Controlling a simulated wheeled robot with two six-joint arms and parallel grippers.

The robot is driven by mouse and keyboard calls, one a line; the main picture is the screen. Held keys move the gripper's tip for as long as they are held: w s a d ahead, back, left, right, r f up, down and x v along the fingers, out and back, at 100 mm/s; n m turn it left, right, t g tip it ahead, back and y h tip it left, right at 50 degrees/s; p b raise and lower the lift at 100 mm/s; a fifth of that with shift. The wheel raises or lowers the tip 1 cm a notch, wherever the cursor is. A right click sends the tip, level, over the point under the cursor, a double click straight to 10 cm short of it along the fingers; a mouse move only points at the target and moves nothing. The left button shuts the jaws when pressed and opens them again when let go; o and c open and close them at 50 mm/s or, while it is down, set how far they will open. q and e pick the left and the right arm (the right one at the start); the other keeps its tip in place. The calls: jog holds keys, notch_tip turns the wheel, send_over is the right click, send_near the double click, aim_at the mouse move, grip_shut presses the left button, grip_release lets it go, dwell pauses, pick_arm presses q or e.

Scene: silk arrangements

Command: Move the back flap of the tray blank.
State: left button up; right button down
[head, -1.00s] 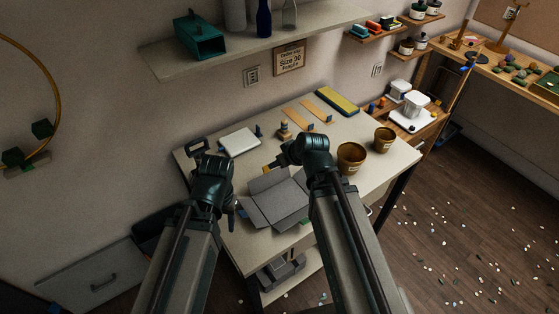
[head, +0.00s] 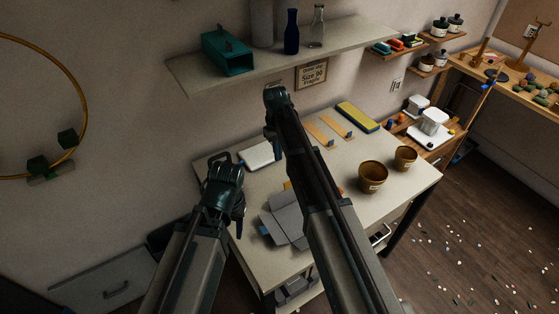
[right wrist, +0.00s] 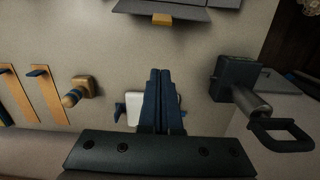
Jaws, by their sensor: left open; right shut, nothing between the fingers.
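The grey tray blank (head: 288,222) lies on the table with flaps spread; my right arm hides part of its right side in the head view. Its back edge (right wrist: 180,8), with a small orange tab (right wrist: 162,19), shows at the top of the right wrist view. I cannot tell the back flap's angle. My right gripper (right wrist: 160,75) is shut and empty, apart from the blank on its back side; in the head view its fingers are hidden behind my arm. My left gripper (head: 238,222) is open, just left of the blank.
A white pad (right wrist: 135,108) lies beyond my right fingers. A black handled object (head: 220,159), a wooden stamp (right wrist: 82,88) and orange strips (head: 319,134) are nearby. Brown pots (head: 372,178) stand right. A shelf (head: 270,65) hangs above the table's back.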

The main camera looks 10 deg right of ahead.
aim_at(289, 188)
jog(key=f+b, duration=0.9)
jog(key=shift+s+d+f, duration=0.1)
jog(key=shift+s+f, duration=0.15)
jog(key=shift+f, duration=0.1)
jog(key=s, duration=0.1)
jog(key=s+d+r+p, duration=0.1)
jog(key=s+r, duration=0.1)
jog(key=shift+s+d+p, duration=0.15)
jog(key=shift+s+p, duration=0.1)
jog(key=shift+p, duration=0.1)
jog(key=s+t, duration=0.1)
jog(key=s, duration=0.1)
jog(key=s+d+r+t+y, duration=0.1)
jog(key=shift+s+t+p, duration=0.1)
jog(key=shift+t+p, duration=0.2)
jog(key=shift+p, duration=0.1)
jog(key=shift+s+d+r, duration=0.2)
jog(key=shift+s+d, duration=0.05)
jog(key=shift+s, duration=0.15)
jog(key=shift+w+f, duration=0.1)
